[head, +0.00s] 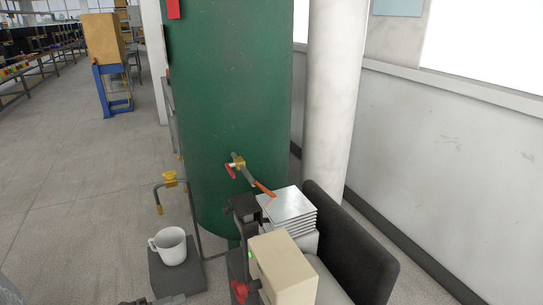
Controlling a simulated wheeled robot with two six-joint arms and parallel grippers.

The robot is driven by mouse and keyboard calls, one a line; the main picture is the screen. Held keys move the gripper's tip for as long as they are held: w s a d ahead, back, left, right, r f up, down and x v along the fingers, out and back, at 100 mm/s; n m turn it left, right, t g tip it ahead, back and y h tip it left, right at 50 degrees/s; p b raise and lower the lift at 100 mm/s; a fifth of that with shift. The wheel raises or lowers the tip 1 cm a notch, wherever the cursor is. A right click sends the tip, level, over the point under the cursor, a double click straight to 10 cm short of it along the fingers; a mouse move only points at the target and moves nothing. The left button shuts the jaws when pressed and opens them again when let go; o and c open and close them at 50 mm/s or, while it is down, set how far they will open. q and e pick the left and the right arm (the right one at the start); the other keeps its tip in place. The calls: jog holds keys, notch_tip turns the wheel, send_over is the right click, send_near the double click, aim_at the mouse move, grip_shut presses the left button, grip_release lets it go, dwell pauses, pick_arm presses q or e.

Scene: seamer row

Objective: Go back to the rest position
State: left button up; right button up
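A small grey and dark shape (165,300) at the bottom edge, left of centre, may be the top of my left gripper. It is cut off by the frame, and its fingers cannot be made out. My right gripper is not visible in the head view. A white mug (171,246) stands upright on a dark square stand (176,278), below a bent pipe tap with a yellow valve (169,177). No gripper is seen touching the mug.
A large green tank (228,100) stands behind, with a red-handled tap (237,165). A stack of metal plates (290,204), a beige box (284,266) and a dark panel (350,245) crowd the lower right.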

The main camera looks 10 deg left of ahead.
pick_arm(q)
jog(key=w+a+f+n+t+y+p, duration=0.1)
jog(key=a+f+n+t+y+p, duration=0.2)
jog(key=a+f+n+t+y, duration=0.45)
jog(key=s+a+f+n+g+y+p, duration=0.1)
jog(key=s+f+n+g+y, duration=0.25)
jog(key=s+f+n, duration=0.35)
jog(key=s+a+f+n+g+y+p, duration=0.1)
jog(key=s+a+f+n+g+y, duration=0.2)
jog(key=f+n, duration=0.5)
jog(key=s+d+f+n+g+p, duration=0.1)
jog(key=s+d+f+g, duration=0.2)
jog(key=s, duration=0.6)
jog(key=s+d+f+n+g+y, duration=0.1)
jog(key=s+d+f+n+g, duration=0.1)
jog(key=s+f, duration=0.4)
jog(key=s+d+f+n+g+p, duration=0.1)
jog(key=s+d+f+g, duration=0.3)
jog(key=s, duration=0.7)
jog(key=shift+s+d+f+g+y+p, duration=0.3)
jog(key=shift+s+d+f+g+y, duration=0.1)
jog(key=shift+f+g, duration=0.25)
